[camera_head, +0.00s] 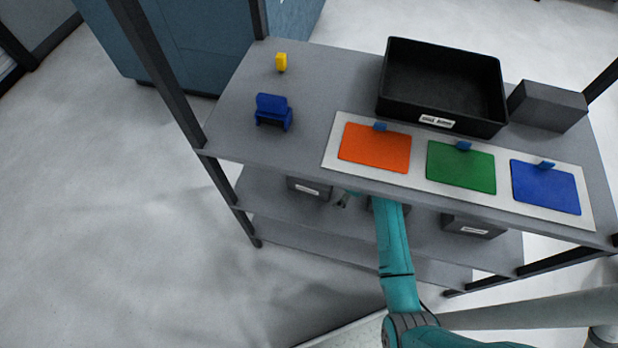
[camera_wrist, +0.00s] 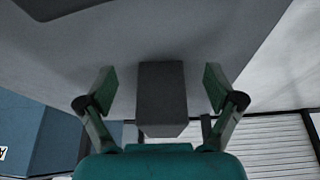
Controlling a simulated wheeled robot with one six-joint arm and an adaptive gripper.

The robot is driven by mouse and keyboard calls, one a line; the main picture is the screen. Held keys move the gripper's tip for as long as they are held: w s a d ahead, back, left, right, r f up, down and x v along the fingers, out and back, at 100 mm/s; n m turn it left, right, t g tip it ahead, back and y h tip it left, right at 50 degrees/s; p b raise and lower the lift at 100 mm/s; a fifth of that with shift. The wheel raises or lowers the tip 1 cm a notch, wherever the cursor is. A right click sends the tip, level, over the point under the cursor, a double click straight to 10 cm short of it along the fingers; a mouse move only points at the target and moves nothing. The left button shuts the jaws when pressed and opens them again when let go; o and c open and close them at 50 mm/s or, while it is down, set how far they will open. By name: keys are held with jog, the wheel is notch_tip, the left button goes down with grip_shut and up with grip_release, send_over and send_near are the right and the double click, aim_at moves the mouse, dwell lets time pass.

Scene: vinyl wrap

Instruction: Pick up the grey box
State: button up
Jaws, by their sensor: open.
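A plain grey box (camera_wrist: 162,100) shows in the wrist view, centred between my fingertips with a gap on each side. My gripper (camera_wrist: 160,88) is open, its two green fingers apart and not touching the box. I cannot tell whether the box is between the fingers in depth or beyond them. In the head view my gripper (camera_head: 345,198) is mostly hidden under the front edge of the top shelf. Another dark grey box (camera_head: 550,107) stands at the top shelf's right end. I cannot tell which head-view box the wrist view shows.
The top shelf (camera_head: 235,130) holds a black bin (camera_head: 440,122), a white strip with orange (camera_head: 375,148), green (camera_head: 460,168) and blue (camera_head: 545,187) sheets, a blue holder (camera_head: 273,112) and a yellow item (camera_head: 281,62). Labelled grey boxes (camera_head: 308,188) (camera_head: 473,226) sit on the lower shelf.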

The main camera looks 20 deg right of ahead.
aim_at(308, 182)
jog(key=w+a, duration=0.4)
jog(key=a, duration=0.1)
jog(key=shift+w+a, duration=0.15)
jog(key=shift+w, duration=0.2)
jog(key=w+a, duration=0.3)
jog(key=shift+a+f, duration=0.3)
jog(key=shift+f, duration=0.1)
jog(key=shift+w+f, duration=0.1)
jog(key=shift+f, duration=0.1)
jog(key=c, duration=1.3)
